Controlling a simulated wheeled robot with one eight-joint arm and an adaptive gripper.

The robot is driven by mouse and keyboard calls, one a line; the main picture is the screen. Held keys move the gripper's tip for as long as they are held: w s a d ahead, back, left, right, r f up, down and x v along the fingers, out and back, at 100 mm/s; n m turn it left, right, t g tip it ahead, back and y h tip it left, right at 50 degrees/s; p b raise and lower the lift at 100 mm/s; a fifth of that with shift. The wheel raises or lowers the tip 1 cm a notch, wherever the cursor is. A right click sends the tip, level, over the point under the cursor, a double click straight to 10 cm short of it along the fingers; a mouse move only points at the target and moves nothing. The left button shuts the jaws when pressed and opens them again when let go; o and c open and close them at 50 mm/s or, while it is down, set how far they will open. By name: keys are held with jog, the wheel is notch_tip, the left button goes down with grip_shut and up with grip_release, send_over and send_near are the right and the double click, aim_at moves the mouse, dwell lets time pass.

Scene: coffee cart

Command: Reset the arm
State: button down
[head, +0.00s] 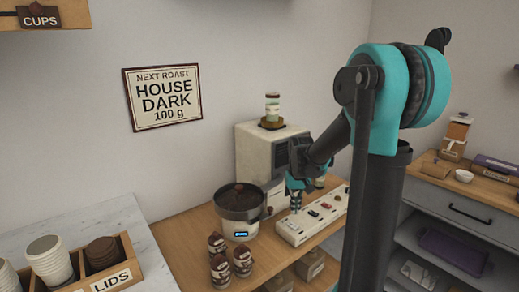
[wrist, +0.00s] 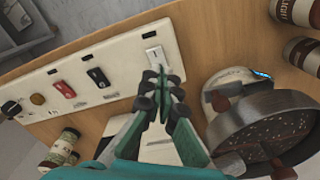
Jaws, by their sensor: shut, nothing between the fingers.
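My gripper (head: 296,205) is shut and empty, with its fingers together. It points down at the white switch panel (head: 318,224) on the wooden counter. In the wrist view the fingertips (wrist: 163,82) are just below a white rocker switch (wrist: 154,57) on the panel (wrist: 122,58); I cannot tell whether they touch it. The panel also carries a black switch (wrist: 98,77), a red switch (wrist: 64,88) and knobs at its far end. My arm is extended over the counter.
A pot-like roaster (head: 240,226) stands left of the panel, also close in the wrist view (wrist: 228,136). Several dark jars (head: 242,262) stand in front. A white machine (head: 262,150) with a jar (head: 272,106) on top is behind. A lids box (head: 120,277) is at lower left.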

jog(key=s+d+f+t, duration=0.1)
jog(key=s+f+t, duration=0.1)
jog(key=s, duration=0.7)
jog(key=s+d+f+m+t, duration=0.1)
jog(key=s+d+f, duration=0.1)
jog(key=s, duration=0.8)
jog(key=shift+s+d+f+t, duration=0.25)
jog(key=shift+s+f+t, duration=0.05)
jog(key=shift+f+t, duration=0.1)
jog(key=shift+a, duration=0.15)
